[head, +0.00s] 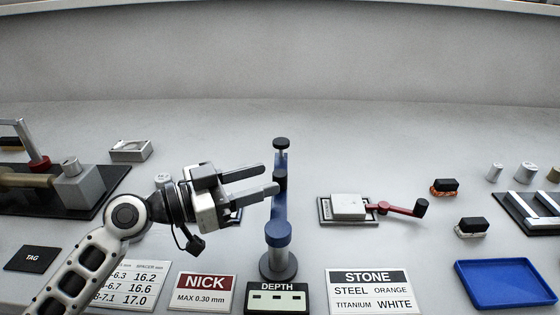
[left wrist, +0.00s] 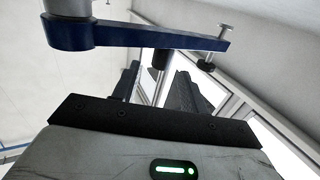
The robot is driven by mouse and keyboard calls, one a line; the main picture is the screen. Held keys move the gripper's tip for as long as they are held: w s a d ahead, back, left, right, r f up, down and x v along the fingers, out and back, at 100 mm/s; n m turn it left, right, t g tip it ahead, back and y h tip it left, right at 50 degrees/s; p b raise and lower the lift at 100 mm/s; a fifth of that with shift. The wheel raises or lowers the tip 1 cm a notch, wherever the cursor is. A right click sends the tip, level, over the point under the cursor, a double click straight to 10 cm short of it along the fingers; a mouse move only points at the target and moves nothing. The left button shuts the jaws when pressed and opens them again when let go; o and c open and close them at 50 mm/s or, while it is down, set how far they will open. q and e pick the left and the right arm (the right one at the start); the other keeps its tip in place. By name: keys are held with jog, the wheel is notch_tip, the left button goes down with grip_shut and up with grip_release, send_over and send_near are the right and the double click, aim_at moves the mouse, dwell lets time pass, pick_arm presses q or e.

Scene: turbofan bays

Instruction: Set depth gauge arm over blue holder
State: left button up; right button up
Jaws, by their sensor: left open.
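The depth gauge has a grey post on a round dark base (head: 278,268) and a blue arm (head: 280,205) that points away from me. Black knobs (head: 281,143) stand at the far part of the arm. My left gripper (head: 269,179) is open, its fingers pointing right at the arm's middle knob. In the left wrist view the blue arm (left wrist: 150,37) crosses above the fingers, with a black grip (left wrist: 161,58) between them in the picture; contact is unclear. A dark blue edge (head: 235,216) shows below my gripper; I cannot tell whether it is the blue holder. My right gripper is out of view.
A DEPTH display (head: 277,297) stands before the gauge, with NICK (head: 204,292) and STONE (head: 371,292) signs beside it. A white block on a plate (head: 349,207) with a red crank (head: 398,209) lies right. A blue tray (head: 508,285) is at front right. The back is clear.

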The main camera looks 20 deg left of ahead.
aim_at(281, 173)
pick_arm(q)
jog(key=shift+p+x, duration=0.55)
jog(key=shift+x, duration=1.75)
jog(key=shift+c, duration=0.2)
grip_shut()
